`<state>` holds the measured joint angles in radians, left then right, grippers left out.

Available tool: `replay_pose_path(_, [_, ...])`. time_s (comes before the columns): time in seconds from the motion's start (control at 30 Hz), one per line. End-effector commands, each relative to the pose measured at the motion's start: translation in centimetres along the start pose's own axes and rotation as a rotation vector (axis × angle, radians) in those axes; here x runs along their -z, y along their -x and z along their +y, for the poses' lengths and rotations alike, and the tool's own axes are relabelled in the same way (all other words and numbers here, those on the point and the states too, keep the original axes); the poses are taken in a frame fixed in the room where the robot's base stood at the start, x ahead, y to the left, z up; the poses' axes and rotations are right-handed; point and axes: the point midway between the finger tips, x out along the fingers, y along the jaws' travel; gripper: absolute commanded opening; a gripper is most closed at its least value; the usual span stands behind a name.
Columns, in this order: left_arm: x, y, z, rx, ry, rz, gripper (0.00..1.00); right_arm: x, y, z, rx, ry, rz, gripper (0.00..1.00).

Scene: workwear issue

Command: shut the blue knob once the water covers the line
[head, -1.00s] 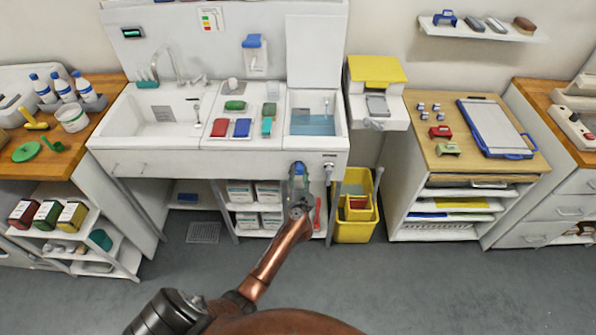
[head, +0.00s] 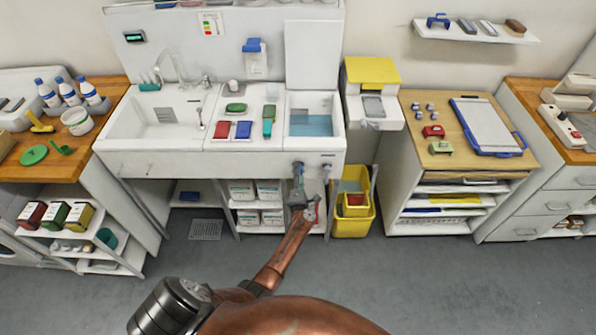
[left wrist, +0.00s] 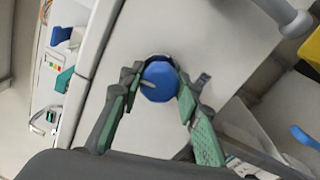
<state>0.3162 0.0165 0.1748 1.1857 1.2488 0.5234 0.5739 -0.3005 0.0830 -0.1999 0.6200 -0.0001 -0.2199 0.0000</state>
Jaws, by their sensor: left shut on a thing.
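The blue knob (left wrist: 159,82) is on the pale front panel below the small right-hand basin (head: 338,117). In the left wrist view it sits between the two green-padded fingers of my left gripper (left wrist: 150,88), which is shut on it. A short mark on the knob's face lies slantwise. In the head view my left gripper (head: 298,176) covers most of the knob. Blue water (head: 311,126) stands in the right-hand basin. I cannot make out the line at this size, nor whether the water covers it. My right gripper is not in view.
A grey fitting (head: 328,165) is on the same panel, right of the knob. A yellow bin (head: 352,218) stands on the floor to the right, under a yellow-topped unit (head: 371,72). Red and blue items lie on the sink's middle ledge. The floor in front is clear.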

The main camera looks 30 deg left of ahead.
Motion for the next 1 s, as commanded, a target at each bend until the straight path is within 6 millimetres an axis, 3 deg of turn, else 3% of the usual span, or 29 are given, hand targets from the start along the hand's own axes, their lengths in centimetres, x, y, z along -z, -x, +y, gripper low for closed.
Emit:
replay_pose_path(0.3, [-0.06, -0.06, 0.12, -0.003, -0.099, -0.006, 0.06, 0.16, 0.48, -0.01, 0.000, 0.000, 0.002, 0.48])
replay_pose_path(0.77, [-0.05, -0.07, 0.09, -0.003, -0.113, -0.007, 0.06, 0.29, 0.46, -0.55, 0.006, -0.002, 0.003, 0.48])
replay_pose_path(0.8, [-0.05, -0.07, 0.09, -0.003, -0.113, -0.007, 0.31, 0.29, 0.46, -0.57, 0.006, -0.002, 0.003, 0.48])
replay_pose_path(1.0, [-0.03, -0.05, 0.06, -0.003, -0.112, -0.007, 0.45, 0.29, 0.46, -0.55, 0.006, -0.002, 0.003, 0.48])
